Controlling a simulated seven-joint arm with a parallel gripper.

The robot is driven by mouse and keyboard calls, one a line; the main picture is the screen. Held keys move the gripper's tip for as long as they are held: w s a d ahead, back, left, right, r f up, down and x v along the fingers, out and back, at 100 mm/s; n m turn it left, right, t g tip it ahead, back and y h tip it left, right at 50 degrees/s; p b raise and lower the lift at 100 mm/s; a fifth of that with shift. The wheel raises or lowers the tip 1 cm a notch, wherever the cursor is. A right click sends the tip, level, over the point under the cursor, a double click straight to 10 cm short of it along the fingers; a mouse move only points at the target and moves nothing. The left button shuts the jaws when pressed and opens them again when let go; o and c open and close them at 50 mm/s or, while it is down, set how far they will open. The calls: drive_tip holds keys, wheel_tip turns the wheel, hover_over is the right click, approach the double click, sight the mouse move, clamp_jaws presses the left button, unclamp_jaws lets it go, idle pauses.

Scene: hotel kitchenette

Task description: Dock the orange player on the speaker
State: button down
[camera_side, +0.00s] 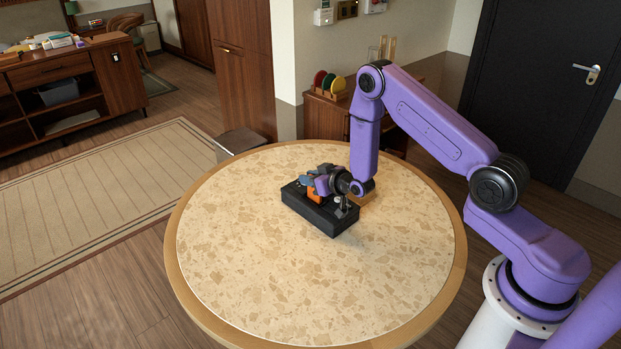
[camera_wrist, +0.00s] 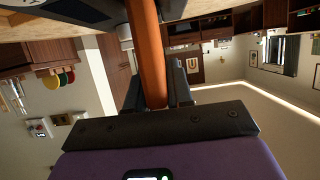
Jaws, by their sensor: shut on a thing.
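The black speaker (camera_side: 322,219) lies on the round table, a little beyond its middle in the side view. My gripper (camera_side: 313,187) is low over the speaker and shut on the orange player (camera_side: 314,197). In the wrist view the player (camera_wrist: 148,50) shows edge-on as an orange strip between the dark fingers of my gripper (camera_wrist: 157,88) and runs out at the top edge. Part of the speaker (camera_wrist: 72,10) shows at the top left there. The player's far end is hidden, so I cannot tell whether it touches the speaker or sits in it.
The round speckled table (camera_side: 250,270) is otherwise clear around the speaker, with much free room in front. A stool (camera_side: 240,140) stands behind it. A cabinet with a rack of coloured discs (camera_side: 328,83) stands beyond the table.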

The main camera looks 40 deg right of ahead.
drive_tip(key=shift+f, duration=0.15)
drive_tip(key=c, duration=1)
unclamp_jaws()
